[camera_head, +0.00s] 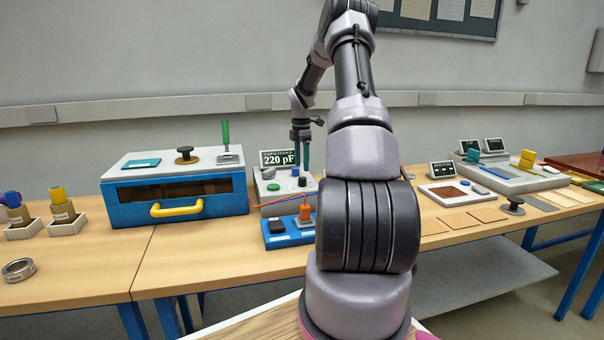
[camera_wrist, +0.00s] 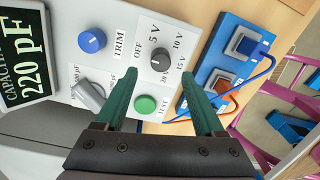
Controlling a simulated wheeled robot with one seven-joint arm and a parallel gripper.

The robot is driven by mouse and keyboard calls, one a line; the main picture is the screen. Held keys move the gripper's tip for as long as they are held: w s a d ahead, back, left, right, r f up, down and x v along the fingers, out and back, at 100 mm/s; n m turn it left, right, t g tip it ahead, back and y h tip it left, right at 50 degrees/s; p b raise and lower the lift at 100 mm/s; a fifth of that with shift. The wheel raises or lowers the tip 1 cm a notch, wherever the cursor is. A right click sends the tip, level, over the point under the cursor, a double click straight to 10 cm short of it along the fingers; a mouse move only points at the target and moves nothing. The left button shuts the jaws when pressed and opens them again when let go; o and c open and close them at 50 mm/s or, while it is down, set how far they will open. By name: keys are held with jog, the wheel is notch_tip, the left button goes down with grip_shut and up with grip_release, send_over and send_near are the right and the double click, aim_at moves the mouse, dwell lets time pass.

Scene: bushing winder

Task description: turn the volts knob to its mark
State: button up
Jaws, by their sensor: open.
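The volts knob (camera_wrist: 160,60) is a dark round knob on the grey meter panel (camera_wrist: 117,17), ringed by the labels OFF, 5 V, 10 V and 15 V. I cannot tell where its pointer stands. My gripper (camera_wrist: 158,77) is open and empty. In the wrist view its two green fingers point at the panel, and the knob shows just past the tips, roughly midway between them. In the head view my gripper (camera_head: 303,166) points down over the meter box (camera_head: 263,193). Whether the fingers touch anything is not clear.
A blue TRIM knob (camera_wrist: 91,41), a green TEST button (camera_wrist: 145,105) and a grey lever (camera_wrist: 88,93) share the panel. The display (camera_wrist: 26,52) reads 220 pF. A blue terminal block (camera_wrist: 206,60) with cables lies beside the panel. A blue case (camera_head: 180,197) stands left.

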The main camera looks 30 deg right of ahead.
aim_at(301, 178)
notch_tip(301, 178, up, 6)
jog(key=shift+f, duration=0.15)
dwell(0.5)
jog(key=s+a+r+m+t, duration=0.2)
jog(key=s+a+r+m, duration=0.35)
jog(key=a+r, duration=0.35)
jog(key=s+a+r+m+t, duration=0.1)
jog(key=s+a+r+m, duration=0.3)
jog(key=s+a+r, duration=0.4)
jog(key=s+a+r+m+t+y, duration=0.1)
jog(key=s+a+m+t, duration=0.1)
jog(key=s+a+m, duration=0.4)
jog(key=s+a+r+m+t+y, duration=0.1)
jog(key=s+a+m, duration=0.4)
jog(key=s, duration=0.9)
jog(key=shift+s+a+r+m+t, duration=0.3)
jog(key=shift+a+r+m+t, duration=0.1)
jog(key=shift+r+t, duration=0.3)
